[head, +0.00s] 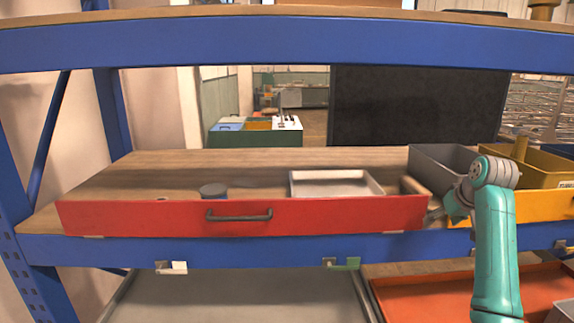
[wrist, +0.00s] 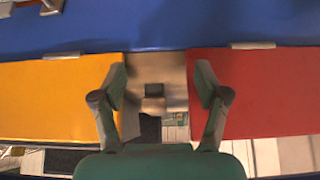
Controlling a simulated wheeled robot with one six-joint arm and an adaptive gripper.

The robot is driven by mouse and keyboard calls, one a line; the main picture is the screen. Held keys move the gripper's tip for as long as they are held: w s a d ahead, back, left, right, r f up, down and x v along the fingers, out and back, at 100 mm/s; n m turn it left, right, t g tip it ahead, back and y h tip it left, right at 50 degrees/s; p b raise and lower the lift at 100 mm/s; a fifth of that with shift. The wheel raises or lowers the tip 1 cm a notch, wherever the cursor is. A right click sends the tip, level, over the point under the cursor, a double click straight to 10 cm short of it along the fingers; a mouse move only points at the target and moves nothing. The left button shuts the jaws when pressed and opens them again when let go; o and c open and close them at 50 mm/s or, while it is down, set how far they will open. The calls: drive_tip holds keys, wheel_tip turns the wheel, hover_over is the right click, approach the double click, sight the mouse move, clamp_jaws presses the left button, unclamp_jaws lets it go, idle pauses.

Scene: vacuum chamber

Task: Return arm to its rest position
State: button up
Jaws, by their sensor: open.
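My teal arm (head: 495,245) rises at the right of the head view, in front of the shelf. My gripper (wrist: 161,76) is open and empty in the wrist view, its two fingers spread apart. In the head view the gripper (head: 434,214) is small and partly hidden by my wrist, near the right end of the red drawer front (head: 330,215). In the wrist view the red front (wrist: 255,95) lies behind the right finger and a yellow front (wrist: 55,97) behind the left one. Whether the fingers touch either front cannot be told.
A blue shelf beam (head: 200,250) runs below the drawer. A dark handle (head: 239,215) sticks out of its front. A round grey container (head: 213,191) and a pale tray (head: 335,184) are behind it. Grey (head: 430,160) and yellow (head: 545,172) bins stand at right.

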drive_tip(key=s+a+f+t, duration=0.1)
drive_tip(key=s+a+f, duration=0.15)
drive_tip(key=f, duration=0.65)
drive_tip(key=s+a+f, duration=0.2)
drive_tip(key=a+f, duration=0.1)
drive_tip(key=f, duration=0.5)
drive_tip(key=s+a+f+t, duration=0.1)
drive_tip(key=s+a+f, duration=0.15)
drive_tip(key=f, duration=0.65)
drive_tip(key=s+a+f+m+t+h, duration=0.1)
drive_tip(key=s+a+f, duration=0.3)
drive_tip(key=s+f, duration=0.35)
drive_tip(key=s+a+f+t, duration=0.1)
drive_tip(key=s+a+f, duration=0.4)
drive_tip(key=s, duration=0.4)
drive_tip(key=s+a+t, duration=0.1)
drive_tip(key=s+a, duration=0.1)
drive_tip(key=s, duration=0.9)
drive_tip(key=s+a+t, duration=0.1)
drive_tip(key=s+a, duration=0.2)
drive_tip(key=s, duration=0.9)
drive_tip(key=s+a+r+t, duration=0.2)
drive_tip(key=s+r, duration=1.3)
drive_tip(key=s, duration=0.4)
drive_tip(key=shift+a+r+n+y, duration=0.15)
drive_tip(key=shift+r+n+y, duration=0.2)
drive_tip(key=shift+n+y, duration=0.05)
